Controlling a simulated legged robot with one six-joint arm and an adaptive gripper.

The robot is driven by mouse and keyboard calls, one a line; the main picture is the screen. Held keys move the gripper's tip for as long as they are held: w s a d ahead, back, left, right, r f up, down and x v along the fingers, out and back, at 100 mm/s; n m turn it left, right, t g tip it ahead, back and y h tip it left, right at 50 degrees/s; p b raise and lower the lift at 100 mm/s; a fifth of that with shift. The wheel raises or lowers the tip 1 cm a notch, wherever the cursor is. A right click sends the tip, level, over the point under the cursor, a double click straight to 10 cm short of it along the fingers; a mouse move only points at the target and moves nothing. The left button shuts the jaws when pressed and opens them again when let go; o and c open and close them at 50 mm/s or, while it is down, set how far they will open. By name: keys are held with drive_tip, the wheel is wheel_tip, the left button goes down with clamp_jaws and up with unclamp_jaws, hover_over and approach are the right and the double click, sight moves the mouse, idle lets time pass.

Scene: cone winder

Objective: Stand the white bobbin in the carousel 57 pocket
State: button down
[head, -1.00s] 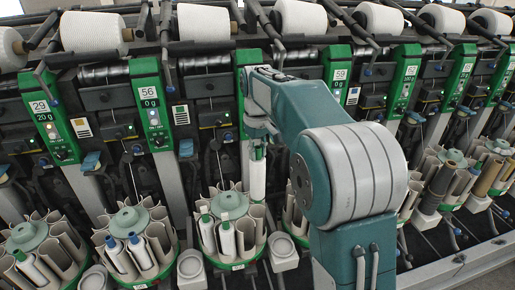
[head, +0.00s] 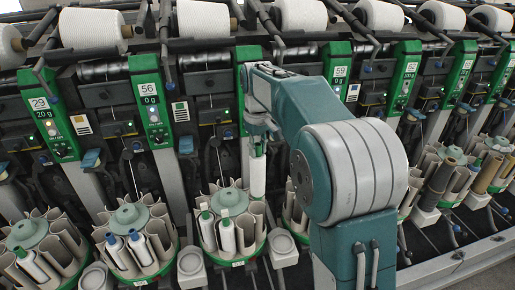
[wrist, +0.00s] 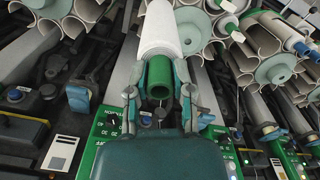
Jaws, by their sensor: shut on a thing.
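The white bobbin (head: 257,178) with a green top end stands upright in my gripper (head: 257,140). In the wrist view the two fingers of my gripper (wrist: 160,88) close on the green end, and the white body of the bobbin (wrist: 160,30) points away. The carousel (head: 230,197) below is a ring of pale curved pockets with a grey-green hub; my arm covers its station number, between 56 and 59. The bobbin's lower end is at this carousel's back right edge; I cannot tell whether it is inside a pocket. Green-tipped bobbins stand in its front pockets.
The station 56 carousel (head: 128,215), holding blue-tipped bobbins, stands to the left. A grey cup (head: 190,262) and another grey cup (head: 282,245) flank the middle carousel at the front. Green station panels and large white cones line the machine behind.

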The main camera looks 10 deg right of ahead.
sight(258, 174)
drive_tip(key=shift+f, duration=0.15)
drive_tip(key=shift+f, duration=2.15)
drive_tip(key=shift+f, duration=2.25)
drive_tip(key=shift+f, duration=2.2)
